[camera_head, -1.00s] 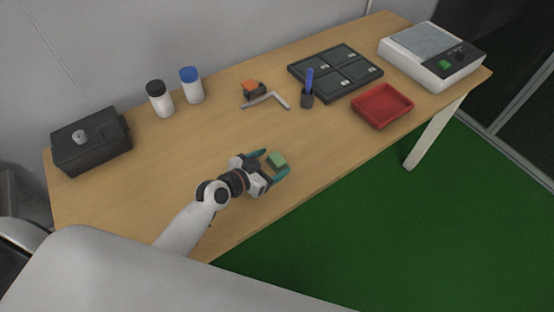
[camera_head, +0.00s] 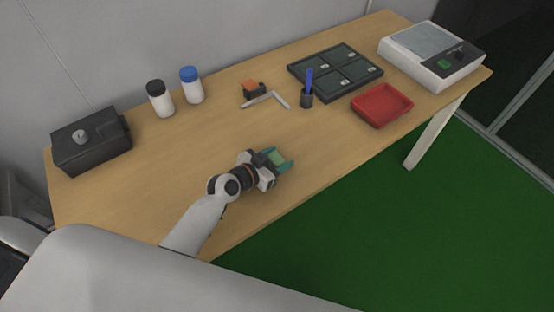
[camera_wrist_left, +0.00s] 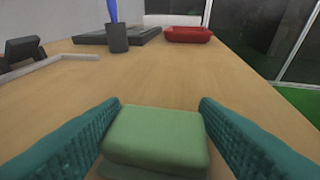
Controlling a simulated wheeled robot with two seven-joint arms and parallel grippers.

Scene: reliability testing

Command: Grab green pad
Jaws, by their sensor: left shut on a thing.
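The green pad (camera_head: 277,158) is a small light green block low over or on the wooden table, near its front edge. My left gripper (camera_head: 278,161) is around it, with one teal finger on each side, and is shut on it. In the left wrist view the pad (camera_wrist_left: 156,138) sits between the two teal fingers (camera_wrist_left: 158,135), with a darker green layer under its top. Whether it touches the table is hard to tell. My right gripper is not in view.
A red tray (camera_head: 383,119), a pen cup (camera_head: 307,100), a dark compartment tray (camera_head: 318,88) and a white scale (camera_head: 462,83) stand to the right. An L-shaped bar (camera_head: 283,98), two bottles (camera_head: 161,105) and a black box (camera_head: 94,153) stand behind. The table (camera_head: 200,145) around the gripper is clear.

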